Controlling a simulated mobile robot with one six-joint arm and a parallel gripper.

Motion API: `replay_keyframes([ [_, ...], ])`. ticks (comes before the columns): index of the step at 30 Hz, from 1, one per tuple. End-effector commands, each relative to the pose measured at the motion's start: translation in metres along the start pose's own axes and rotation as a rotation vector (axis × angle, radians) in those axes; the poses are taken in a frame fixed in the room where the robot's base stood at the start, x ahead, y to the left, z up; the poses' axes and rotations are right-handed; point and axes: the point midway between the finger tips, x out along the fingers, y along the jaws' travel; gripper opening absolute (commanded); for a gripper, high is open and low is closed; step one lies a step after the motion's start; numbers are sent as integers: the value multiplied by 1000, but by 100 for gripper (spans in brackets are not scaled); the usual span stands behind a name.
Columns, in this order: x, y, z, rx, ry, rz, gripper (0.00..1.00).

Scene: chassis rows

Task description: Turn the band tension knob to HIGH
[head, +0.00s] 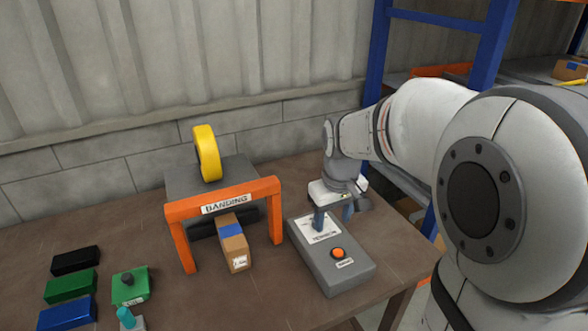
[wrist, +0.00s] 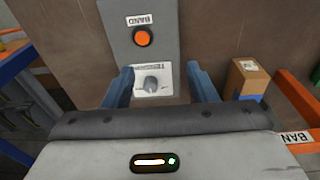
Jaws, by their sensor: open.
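The band tension knob (wrist: 151,84) is a small grey knob on a white plate (wrist: 165,80) lettered TENSION, seen in the wrist view. Its setting marks are too small to read. The plate is on a grey control box (head: 335,268), and it also shows in the head view (head: 318,230), where the knob cannot be made out behind the fingers. My gripper (head: 334,217) is open above the plate, pointing down. In the wrist view the blue fingers of my gripper (wrist: 158,72) stand on either side of the knob, apart from it.
An orange button (head: 338,253) labelled BAND is on the same box. Left of it stands the orange BANDING frame (head: 222,197) with a yellow roll (head: 207,153) on top and a blue-banded carton (head: 233,246) beneath. Coloured blocks (head: 70,285) lie at far left.

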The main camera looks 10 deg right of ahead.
Motion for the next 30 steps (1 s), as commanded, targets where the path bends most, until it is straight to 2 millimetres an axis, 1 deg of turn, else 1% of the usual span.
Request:
replay_keyframes([
  [1, 2, 6, -21, -35, -20, -7, 52],
  [3, 10, 13, -46, -87, -40, -14, 52],
  [6, 25, 22, -76, -155, -64, -26, 52],
  [9, 40, 28, -98, -207, -81, -35, 52],
  [12, 51, 32, -113, -244, -93, -42, 52],
  [16, 60, 34, -121, -268, -99, -47, 52],
  [20, 73, 34, -121, -274, -103, -49, 52],
  [27, 111, 32, -116, -273, -103, -49, 52],
  [30, 124, 32, -115, -273, -101, -49, 52],
])
